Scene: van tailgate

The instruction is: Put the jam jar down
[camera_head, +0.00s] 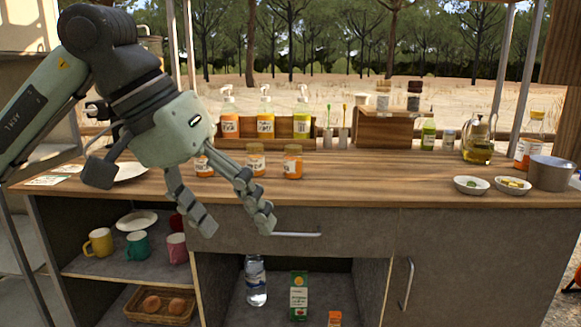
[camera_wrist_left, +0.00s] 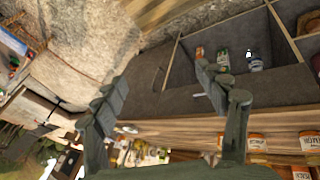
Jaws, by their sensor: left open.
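Several small jars with orange contents and pale labels stand upright on the wooden counter (camera_head: 380,175). One jar (camera_head: 255,160) is in the middle and another jar (camera_head: 292,162) is to its right. A third jar (camera_head: 202,163) is partly hidden behind my left gripper (camera_head: 232,221). I cannot tell by label which is the jam jar. The left gripper is open and empty, its fingers pointing down in front of the counter's front edge, apart from the jars. In the left wrist view, jars (camera_wrist_left: 257,142) show at the lower right, outside the open fingers. My right gripper is not in view.
A wooden rack (camera_head: 262,127) with several pump bottles stands behind the jars. Small bowls (camera_head: 471,186), a pot (camera_head: 551,173) and a glass teapot (camera_head: 478,142) stand at the right. Below are a drawer handle (camera_head: 297,235) and open shelves with mugs. The middle-right counter is clear.

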